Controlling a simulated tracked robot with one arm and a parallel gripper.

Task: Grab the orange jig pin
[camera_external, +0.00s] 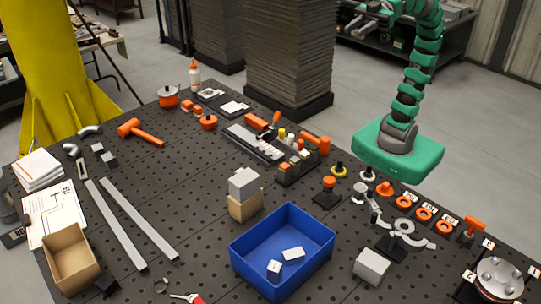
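Several small orange parts lie on the dark perforated table, and I cannot tell for sure which is the jig pin. An orange T-shaped piece (473,227) stands near the right edge, past the row of orange rings. An orange-topped piece (329,182) sits on a small black block right of centre. Another orange knob-like piece (385,189) lies farther right. My green arm rises from its base at the upper right and runs out of the top of the picture. I cannot make out my gripper or its fingers.
A blue bin (236,250) holding white blocks stands at the front middle. Stacked grey and tan blocks (243,190) stand behind it. A cardboard box (70,262), metal bars (130,222) and an orange mallet (140,131) are at left. Orange rings (424,214) line the right side.

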